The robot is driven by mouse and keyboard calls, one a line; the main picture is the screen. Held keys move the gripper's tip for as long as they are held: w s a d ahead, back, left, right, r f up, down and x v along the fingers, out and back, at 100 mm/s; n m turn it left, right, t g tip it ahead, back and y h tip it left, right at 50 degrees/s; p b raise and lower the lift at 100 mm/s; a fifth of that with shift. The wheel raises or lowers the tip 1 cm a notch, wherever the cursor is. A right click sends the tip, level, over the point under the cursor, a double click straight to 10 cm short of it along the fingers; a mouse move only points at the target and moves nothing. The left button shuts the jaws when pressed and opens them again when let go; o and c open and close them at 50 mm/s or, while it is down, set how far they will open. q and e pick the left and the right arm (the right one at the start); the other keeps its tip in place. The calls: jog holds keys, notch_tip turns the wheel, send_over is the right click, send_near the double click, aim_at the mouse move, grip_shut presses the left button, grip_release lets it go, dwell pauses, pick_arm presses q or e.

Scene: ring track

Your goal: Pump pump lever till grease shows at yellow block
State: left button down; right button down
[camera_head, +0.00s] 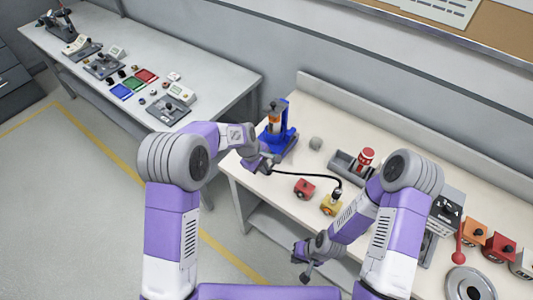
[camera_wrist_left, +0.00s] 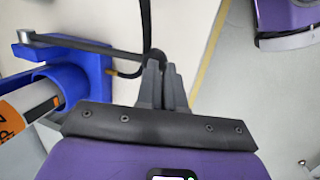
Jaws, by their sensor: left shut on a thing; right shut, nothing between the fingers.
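The blue grease pump (camera_head: 277,143) stands at the left end of the near bench. Its grey lever (camera_wrist_left: 85,46) runs from the blue body across to my left gripper (camera_wrist_left: 162,68). That gripper is shut on the lever, beside the pump in the head view (camera_head: 272,162). A black hose (camera_head: 310,175) runs from near the pump to a fitting on the yellow block (camera_head: 329,207). The block is small here; I cannot tell whether grease shows. My right gripper (camera_head: 307,273) is shut and empty, low in front of the bench edge.
A red block (camera_head: 304,188) sits left of the yellow block. A grey tray (camera_head: 349,167) with a red-and-white can (camera_head: 366,157) stands behind. A round grey piece (camera_head: 316,143) lies near the pump. Orange and red blocks (camera_head: 497,246) stand at right. Another bench (camera_head: 210,73) is at left.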

pick_arm(q)
jog(key=p+v, duration=0.3)
jog(key=v, duration=1)
jog(key=shift+s+a+r, duration=0.25)
jog(key=shift+s+a, duration=0.2)
dwell(0.7)
jog(key=s+a+f+m+b, duration=0.1)
jog(key=s+f+m+b, duration=0.1)
jog(key=s+f, duration=0.5)
jog(key=s+a+f+m+g+b, duration=0.1)
jog(key=s+a+f+m, duration=0.15)
jog(key=f, duration=0.85)
jog(key=s+a+f+m+b, duration=0.1)
jog(key=s+f+b, duration=0.1)
jog(key=s+f, duration=0.5)
jog(key=s+d+f+m+h, duration=0.1)
jog(key=s+f+m, duration=0.1)
jog(key=s+f, duration=0.4)
jog(key=shift+s+d+f+b, duration=0.3)
jog(key=shift+s+d+b, duration=0.15)
jog(key=shift+s, duration=0.15)
